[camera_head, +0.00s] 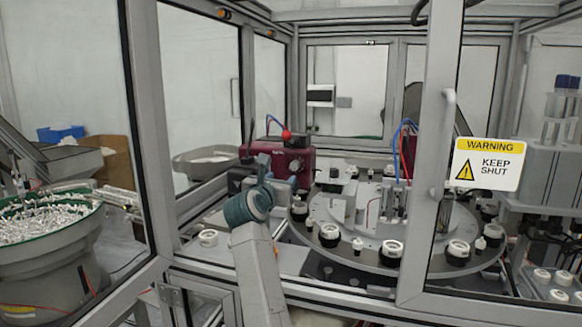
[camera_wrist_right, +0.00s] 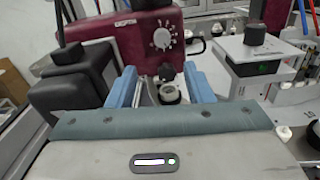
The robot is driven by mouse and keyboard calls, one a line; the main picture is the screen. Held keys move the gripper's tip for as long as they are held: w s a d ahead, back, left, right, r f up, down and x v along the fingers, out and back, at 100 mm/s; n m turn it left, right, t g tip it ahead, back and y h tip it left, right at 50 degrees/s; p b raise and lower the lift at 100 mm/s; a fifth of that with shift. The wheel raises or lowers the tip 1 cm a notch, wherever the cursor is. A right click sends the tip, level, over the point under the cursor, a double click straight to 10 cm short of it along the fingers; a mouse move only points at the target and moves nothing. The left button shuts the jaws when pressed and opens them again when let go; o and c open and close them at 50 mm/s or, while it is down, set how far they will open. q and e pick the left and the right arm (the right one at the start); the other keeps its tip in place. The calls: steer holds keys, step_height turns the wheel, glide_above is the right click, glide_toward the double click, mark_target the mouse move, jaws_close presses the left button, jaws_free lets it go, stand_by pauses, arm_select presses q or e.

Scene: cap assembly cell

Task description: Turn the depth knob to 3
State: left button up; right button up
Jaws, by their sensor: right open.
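In the head view the maroon box (camera_head: 262,153) stands inside the cell, behind my right arm. My right gripper (camera_wrist_right: 162,84) is open, its two blue fingers apart and below the knob in the wrist picture, with nothing held between them. My left gripper is not in view.
A round indexing table (camera_head: 340,252) with several black and white holders lies to the right. A door frame with a handle (camera_head: 444,130) and a warning sign (camera_head: 489,164) stands at the right front. A parts bowl (camera_head: 45,260) is at the left.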

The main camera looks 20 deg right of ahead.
mark_target(294, 167)
steer(key=p+x, duration=0.2)
steer(key=x, duration=0.1)
steer(key=r+p+x, duration=0.1)
steer(key=x, duration=0.1)
steer(key=shift+d, duration=0.45)
steer(key=x, duration=0.3)
steer(key=shift+a+f+p, duration=0.1)
steer(key=shift+f+p, duration=0.15)
steer(key=shift+p, duration=0.15)
steer(key=shift+w+d, duration=0.25)
steer(key=shift+w, duration=0.15)
steer(key=shift+c, duration=0.5)
steer(key=c, duration=0.9)
arm_select(q)
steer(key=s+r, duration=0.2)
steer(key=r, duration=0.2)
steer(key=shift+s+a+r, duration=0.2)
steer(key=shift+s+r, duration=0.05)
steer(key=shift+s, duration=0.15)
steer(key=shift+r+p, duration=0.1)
steer(key=shift+p, duration=0.25)
